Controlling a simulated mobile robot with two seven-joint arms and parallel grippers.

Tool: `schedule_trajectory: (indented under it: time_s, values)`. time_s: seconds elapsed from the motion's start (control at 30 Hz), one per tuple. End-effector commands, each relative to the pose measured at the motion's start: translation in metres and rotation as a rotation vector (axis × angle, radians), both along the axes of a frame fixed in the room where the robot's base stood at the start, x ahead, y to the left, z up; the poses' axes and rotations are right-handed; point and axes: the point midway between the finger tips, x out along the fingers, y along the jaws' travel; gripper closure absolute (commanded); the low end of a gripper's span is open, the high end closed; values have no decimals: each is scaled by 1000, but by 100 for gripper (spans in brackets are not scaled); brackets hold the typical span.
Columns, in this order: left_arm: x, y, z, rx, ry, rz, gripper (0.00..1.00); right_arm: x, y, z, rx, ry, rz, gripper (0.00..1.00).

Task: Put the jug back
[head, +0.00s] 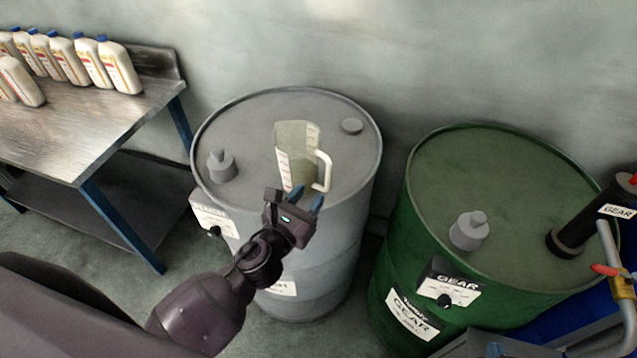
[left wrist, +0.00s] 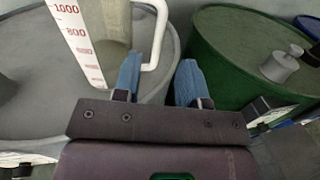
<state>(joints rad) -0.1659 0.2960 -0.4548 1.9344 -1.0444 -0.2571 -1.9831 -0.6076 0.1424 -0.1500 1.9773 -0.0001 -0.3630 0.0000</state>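The clear measuring jug (head: 297,156) with red markings and a white handle stands upright on top of the grey drum (head: 255,115). My left gripper (head: 306,197) is at the drum's front edge, just in front of the jug. In the left wrist view its two blue fingertips (left wrist: 158,80) are apart with nothing between them. The jug (left wrist: 92,38) is just ahead and to the left there, its handle beyond the left finger. I cannot tell whether that finger touches the handle. My right gripper is not in view.
A green drum (head: 480,165) with a black pump (head: 590,218) stands to the right. A metal table (head: 70,125) with several white bottles (head: 120,66) is at the left. The grey drum top has a cap and a small plug.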

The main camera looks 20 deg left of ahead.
Motion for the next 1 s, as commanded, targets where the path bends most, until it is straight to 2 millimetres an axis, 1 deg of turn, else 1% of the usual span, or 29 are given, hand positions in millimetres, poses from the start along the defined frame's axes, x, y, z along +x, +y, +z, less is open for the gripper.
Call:
schedule_trajectory:
  time_s: [0.03,0.1,0.2,0.47,0.57,0.67,0.77,0.9,0.97,1.0]
  values:
    - [-8,2,-1,-1,1,0,61,0,0,-2,0,0,0,100]
    - [-15,4,-1,-1,1,0,61,0,0,-2,0,-1,0,100]
    - [-22,5,-1,0,0,0,61,1,0,-2,0,-2,0,100]
    - [-27,7,0,-10,3,1,61,2,1,-1,1,-6,1,100]
    - [-29,11,-5,-88,37,15,61,3,1,0,1,-8,2,100]
    - [-34,21,-15,-280,113,52,61,4,1,0,1,-8,2,100]
    - [-42,35,-30,-562,214,112,61,4,1,0,1,-9,2,100]
    - [-57,54,-53,-997,342,220,61,4,1,0,1,-9,2,100]
    - [-64,62,-62,-1184,385,272,61,4,1,0,1,-9,2,100]
    - [-69,67,-68,-1309,410,307,61,4,1,0,1,-9,2,100]
